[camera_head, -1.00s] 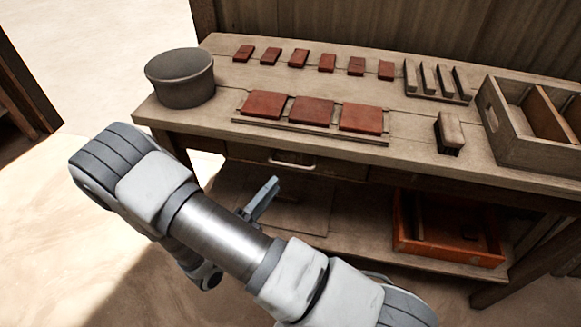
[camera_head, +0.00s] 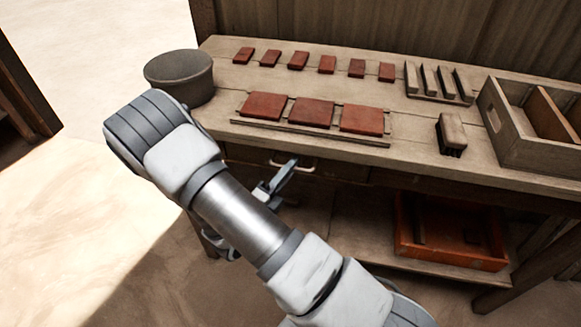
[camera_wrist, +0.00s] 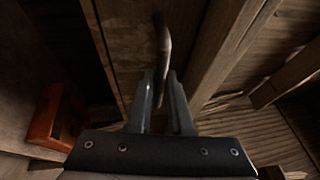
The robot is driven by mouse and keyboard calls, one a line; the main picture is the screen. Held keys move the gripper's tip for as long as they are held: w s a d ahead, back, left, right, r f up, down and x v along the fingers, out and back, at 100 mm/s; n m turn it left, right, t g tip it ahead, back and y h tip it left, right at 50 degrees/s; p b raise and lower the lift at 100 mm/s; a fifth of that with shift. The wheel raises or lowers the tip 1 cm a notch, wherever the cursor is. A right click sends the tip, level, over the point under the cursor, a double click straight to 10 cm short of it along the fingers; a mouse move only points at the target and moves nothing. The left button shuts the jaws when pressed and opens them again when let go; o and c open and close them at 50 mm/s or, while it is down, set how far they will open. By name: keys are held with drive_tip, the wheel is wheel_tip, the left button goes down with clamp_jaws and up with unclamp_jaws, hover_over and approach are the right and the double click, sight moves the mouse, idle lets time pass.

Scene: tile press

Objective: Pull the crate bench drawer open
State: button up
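The bench drawer (camera_head: 245,154) is under the front edge of the workbench and looks closed. Its pale bar handle (camera_head: 309,168) is partly hidden by my gripper (camera_head: 287,169) in the head view. In the wrist view, the drawer front (camera_wrist: 124,50) is ahead and the curved handle (camera_wrist: 162,42) stands out from it. My gripper (camera_wrist: 162,76) is open there, its two fingers apart, with the near end of the handle at or between the fingertips. I cannot tell whether either finger touches it.
The bench top (camera_head: 215,118) holds a round tub (camera_head: 180,80), several red tiles (camera_head: 312,111), a brush (camera_head: 451,131) and a divided wooden crate (camera_head: 540,150). An orange crate (camera_head: 450,254) sits on the lower shelf, also in the wrist view (camera_wrist: 57,115). Open floor lies left.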

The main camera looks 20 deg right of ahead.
clamp_jaws()
drive_tip(key=shift+s+a, duration=0.1)
idle(1.2)
